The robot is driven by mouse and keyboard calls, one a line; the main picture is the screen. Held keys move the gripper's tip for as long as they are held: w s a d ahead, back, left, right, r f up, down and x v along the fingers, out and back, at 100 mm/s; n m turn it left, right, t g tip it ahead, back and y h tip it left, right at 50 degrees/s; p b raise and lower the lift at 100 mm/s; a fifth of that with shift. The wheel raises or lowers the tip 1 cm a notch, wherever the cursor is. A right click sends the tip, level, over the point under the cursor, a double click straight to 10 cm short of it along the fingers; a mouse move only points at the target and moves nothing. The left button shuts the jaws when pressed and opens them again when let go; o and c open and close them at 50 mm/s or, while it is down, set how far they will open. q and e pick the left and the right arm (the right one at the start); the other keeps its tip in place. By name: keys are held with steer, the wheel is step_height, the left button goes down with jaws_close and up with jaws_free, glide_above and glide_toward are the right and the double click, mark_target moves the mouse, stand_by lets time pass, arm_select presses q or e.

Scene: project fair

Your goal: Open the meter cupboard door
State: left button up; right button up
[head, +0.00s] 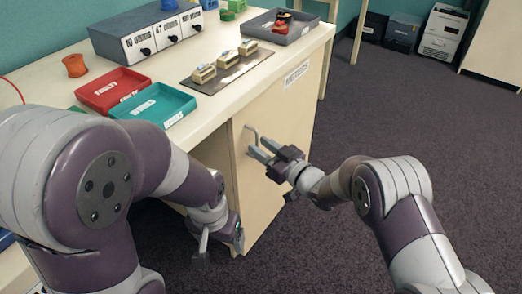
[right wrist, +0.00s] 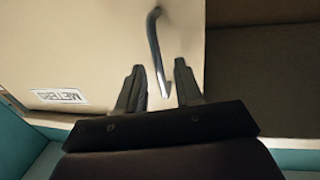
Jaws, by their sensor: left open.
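The meter cupboard door (head: 285,120) is a cream panel under the worktop and looks shut. It fills the left of the right wrist view (right wrist: 90,60). Its bent grey bar handle (head: 252,133) also shows in the right wrist view (right wrist: 155,45). My right gripper (head: 259,151) is open at the handle. In the right wrist view its fingers (right wrist: 158,85) stand apart, with the handle's near end seen between them; I cannot tell whether they touch it. My left gripper (head: 220,245) is open and empty, low in front of the desk.
The worktop holds a red tray (head: 112,92), a teal tray (head: 160,108), a grey meter box (head: 150,32), a switch board (head: 228,68) and a grey tray (head: 280,32). Carpeted floor (head: 410,120) to the right is clear. A dark space lies beside the door's left edge.

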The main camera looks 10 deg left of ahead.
steer(key=shift+w+a, duration=0.2)
steer(key=shift+a, duration=0.15)
jaws_close()
stand_by(1.2)
